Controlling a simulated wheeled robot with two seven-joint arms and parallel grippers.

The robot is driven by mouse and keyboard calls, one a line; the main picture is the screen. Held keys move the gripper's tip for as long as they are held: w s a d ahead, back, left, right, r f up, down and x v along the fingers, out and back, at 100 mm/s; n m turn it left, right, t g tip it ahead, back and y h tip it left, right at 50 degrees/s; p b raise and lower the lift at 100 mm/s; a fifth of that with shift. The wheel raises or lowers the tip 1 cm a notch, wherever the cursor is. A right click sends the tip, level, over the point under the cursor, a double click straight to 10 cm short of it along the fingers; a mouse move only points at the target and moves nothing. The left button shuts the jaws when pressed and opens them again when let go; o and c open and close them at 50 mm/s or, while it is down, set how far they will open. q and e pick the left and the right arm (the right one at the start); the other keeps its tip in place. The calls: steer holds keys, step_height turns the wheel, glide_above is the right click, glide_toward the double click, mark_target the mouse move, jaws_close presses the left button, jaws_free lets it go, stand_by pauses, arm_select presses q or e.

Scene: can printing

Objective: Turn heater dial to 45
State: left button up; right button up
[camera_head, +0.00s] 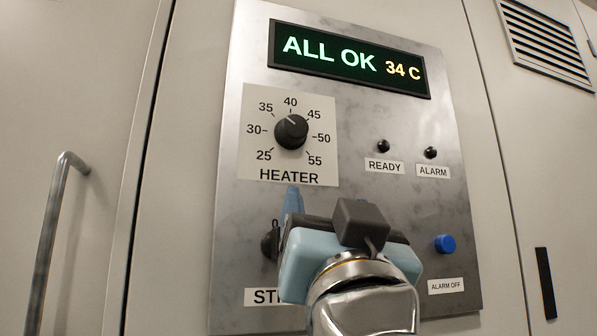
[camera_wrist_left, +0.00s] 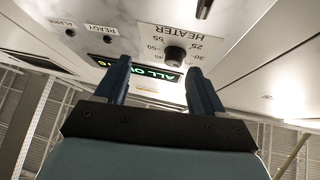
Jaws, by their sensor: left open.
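The black heater dial (camera_head: 291,131) sits on a white label with marks from 25 to 55. Its pale pointer line is toward about 40. In the left wrist view the heater dial (camera_wrist_left: 175,56) shows upside down, beyond and between the fingers. My left gripper (camera_head: 322,215) is below the dial in the head view, apart from it. It is open and empty; its two blue fingers (camera_wrist_left: 158,68) are spread in the wrist view. In the head view one finger is hidden behind the gripper body. My right gripper is not in view.
The display (camera_head: 348,58) reads "ALL OK" and "34 C". A second black knob (camera_head: 268,242) is partly hidden by my left gripper. The ready lamp (camera_head: 383,146), the alarm lamp (camera_head: 430,153) and the blue alarm-off button (camera_head: 445,243) are on the right. A metal door handle (camera_head: 55,235) is at left.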

mark_target(295, 133)
arm_select(q)
steer(key=w+a+r+y+p, duration=0.1)
steer(key=w+r+p, duration=0.1)
steer(key=r, duration=0.1)
steer(key=w+a+r+n+y+p, duration=0.1)
steer(key=w+r+p, duration=0.1)
steer(key=r, duration=0.2)
steer(key=w+a+r+n+t+y+p, duration=0.1)
steer(key=w+r+p, duration=0.1)
steer(key=r, duration=0.2)
steer(key=shift+w+y, duration=0.2)
steer(key=shift+y, duration=0.2)
steer(key=shift+w+a+r+p, duration=0.15)
steer(key=shift+w+r+p, duration=0.25)
steer(key=shift+w, duration=0.1)
steer(key=c, duration=1.1)
